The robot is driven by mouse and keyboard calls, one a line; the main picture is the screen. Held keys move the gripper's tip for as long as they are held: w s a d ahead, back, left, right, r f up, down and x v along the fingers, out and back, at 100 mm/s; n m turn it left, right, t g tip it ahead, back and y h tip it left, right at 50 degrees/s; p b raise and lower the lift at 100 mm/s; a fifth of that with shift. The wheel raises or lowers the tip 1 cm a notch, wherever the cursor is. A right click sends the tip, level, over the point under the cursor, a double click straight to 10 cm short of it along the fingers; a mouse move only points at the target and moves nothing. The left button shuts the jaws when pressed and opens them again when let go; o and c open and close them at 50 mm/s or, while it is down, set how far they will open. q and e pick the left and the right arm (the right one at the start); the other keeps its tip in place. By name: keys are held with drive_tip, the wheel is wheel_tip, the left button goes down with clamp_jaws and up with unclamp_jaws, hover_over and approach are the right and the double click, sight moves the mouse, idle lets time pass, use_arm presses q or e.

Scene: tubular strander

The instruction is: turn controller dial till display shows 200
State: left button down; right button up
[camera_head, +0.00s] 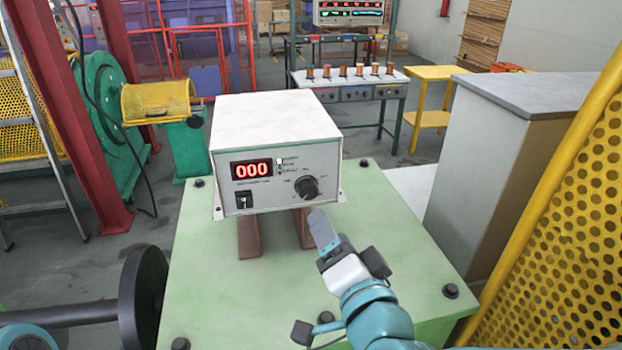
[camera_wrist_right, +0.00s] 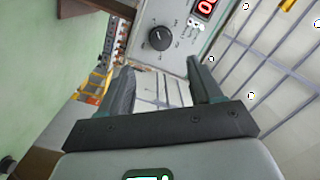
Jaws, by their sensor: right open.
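The controller (camera_head: 275,150) is a white box on brown supports above a green table. Its red display (camera_head: 252,170) reads 000. The black dial (camera_head: 307,187) is at the right of its front panel, and a black switch (camera_head: 243,202) is at the lower left. My right gripper (camera_head: 322,228) is below and slightly right of the dial, apart from it. In the right wrist view the open fingers (camera_wrist_right: 165,85) have nothing between them, and the dial (camera_wrist_right: 160,38) shows beyond them. My left gripper does not show.
The green table top (camera_head: 205,285) is mostly clear, with bolts at its edges. A grey cabinet (camera_head: 500,150) and a yellow perforated guard (camera_head: 570,230) stand at the right. A black spool (camera_head: 142,295) is at the lower left.

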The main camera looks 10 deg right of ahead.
sight(310, 194)
drive_tip(key=w, duration=0.3)
drive_tip(key=w+p, duration=0.1)
drive_tip(key=w, duration=0.2)
drive_tip(key=w+p, duration=0.1)
drive_tip(key=w, duration=0.2)
drive_tip(key=shift+w+a, duration=0.35)
drive_tip(key=shift+w+r, duration=0.1)
drive_tip(key=shift+w, duration=0.05)
drive_tip(key=shift+w, duration=0.1)
drive_tip(key=c, duration=1)
drive_tip(key=shift+c, duration=0.2)
